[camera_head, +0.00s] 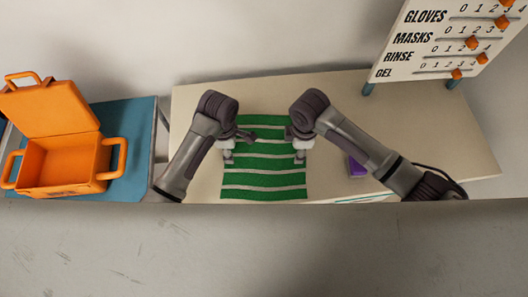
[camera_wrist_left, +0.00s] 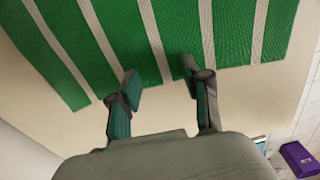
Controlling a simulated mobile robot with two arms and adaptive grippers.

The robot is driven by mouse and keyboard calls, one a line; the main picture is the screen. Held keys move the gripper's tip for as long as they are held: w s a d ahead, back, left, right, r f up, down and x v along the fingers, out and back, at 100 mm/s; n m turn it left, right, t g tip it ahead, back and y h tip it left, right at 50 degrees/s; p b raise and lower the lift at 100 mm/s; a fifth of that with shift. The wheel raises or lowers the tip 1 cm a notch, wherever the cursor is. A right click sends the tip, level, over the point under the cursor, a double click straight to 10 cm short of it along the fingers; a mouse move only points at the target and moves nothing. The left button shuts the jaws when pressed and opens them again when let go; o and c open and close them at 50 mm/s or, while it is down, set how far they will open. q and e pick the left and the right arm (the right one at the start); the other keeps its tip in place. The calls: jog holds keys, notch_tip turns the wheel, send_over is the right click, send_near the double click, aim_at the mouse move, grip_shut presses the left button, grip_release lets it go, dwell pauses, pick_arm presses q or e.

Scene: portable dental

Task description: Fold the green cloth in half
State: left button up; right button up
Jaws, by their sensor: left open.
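The green cloth (camera_head: 263,180) with pale stripes lies flat and spread out on the beige table. In the left wrist view the cloth (camera_wrist_left: 60,25) fills the upper part, its edge running just under the fingertips. My left gripper (camera_head: 238,146) is at the cloth's left side; in its wrist view the gripper (camera_wrist_left: 160,77) is open with nothing between its fingers. Whether its tips touch the cloth is unclear. My right gripper (camera_head: 300,150) is at the cloth's right edge, pointing down; its fingers are too small to read. Both arms hide small parts of the cloth's sides.
An open orange case (camera_head: 62,163) stands on a blue surface at the left. A counter board (camera_head: 445,42) with orange sliders stands at the back right. The table's right side (camera_head: 440,130) is mostly clear.

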pick_arm(q)
jog(key=shift+f, duration=0.1)
jog(key=shift+c, duration=0.3)
pick_arm(e)
jog(key=shift+c, duration=0.3)
pick_arm(q)
jog(key=shift+s, duration=0.1)
jog(key=c, duration=0.6)
pick_arm(e)
jog(key=shift+s, duration=0.1)
jog(key=c, duration=0.6)
pick_arm(q)
grip_shut()
pick_arm(e)
jog(key=shift+f, duration=0.1)
grip_shut()
pick_arm(q)
jog(key=shift+s+f, duration=0.1)
pick_arm(e)
jog(key=shift+s, duration=0.1)
jog(key=shift+d, duration=0.1)
